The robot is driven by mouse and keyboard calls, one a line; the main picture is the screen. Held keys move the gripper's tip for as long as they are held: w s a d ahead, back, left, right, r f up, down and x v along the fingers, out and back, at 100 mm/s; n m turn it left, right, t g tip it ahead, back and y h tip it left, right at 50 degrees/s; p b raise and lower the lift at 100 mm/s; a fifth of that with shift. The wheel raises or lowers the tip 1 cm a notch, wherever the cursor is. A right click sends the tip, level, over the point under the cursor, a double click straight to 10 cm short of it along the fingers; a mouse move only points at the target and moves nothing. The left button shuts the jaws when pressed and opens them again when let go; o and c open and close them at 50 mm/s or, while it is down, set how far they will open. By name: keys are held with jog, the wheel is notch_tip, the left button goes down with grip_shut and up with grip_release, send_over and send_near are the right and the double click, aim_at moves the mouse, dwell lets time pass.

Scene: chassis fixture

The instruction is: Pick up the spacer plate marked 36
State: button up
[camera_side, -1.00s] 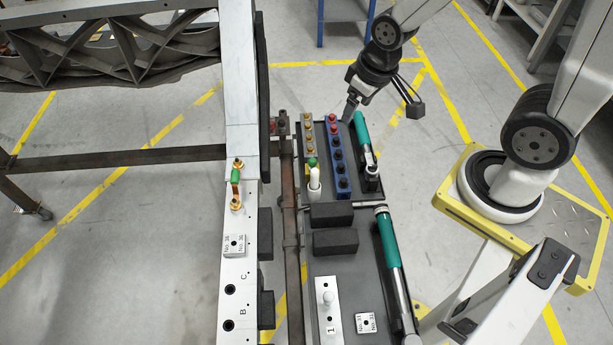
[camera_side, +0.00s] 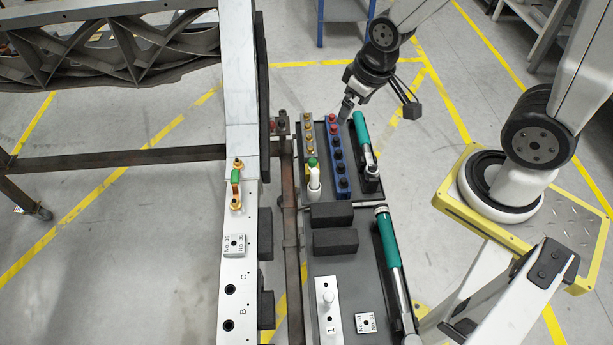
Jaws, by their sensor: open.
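The spacer plate marked 36 (camera_side: 234,246) is a small, pale square block with a dark centre hole. It lies flat on the white chassis beam (camera_side: 236,290), above the letter C. My gripper (camera_side: 346,112) is over the far end of the tool tray, near the top of the blue rack, well up and right of the plate. It is open and holds nothing that I can see. Its fingers are small and partly seen edge-on.
A second plate marked 31 (camera_side: 366,323) lies on the grey tray. The blue rack (camera_side: 337,160), teal-handled tools (camera_side: 388,240), a white bottle (camera_side: 313,178) and black blocks (camera_side: 335,242) stand on the tray.

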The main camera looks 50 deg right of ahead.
jog(key=w+a+f+n+t, duration=0.2)
jog(key=w+a+f, duration=0.3)
jog(key=w, duration=0.2)
jog(key=n+t+y, duration=0.5)
jog(key=n+y, duration=0.2)
jog(key=y, duration=0.2)
send_near(229, 244)
jog(key=shift+w+d+f, duration=0.1)
jog(key=shift+w, duration=0.85)
jog(key=shift+s+a+f+y, duration=0.3)
jog(key=shift+s, duration=0.25)
jog(key=shift+x, duration=1.3)
jog(key=shift+w+a, duration=0.1)
jog(key=shift+x, duration=2.5)
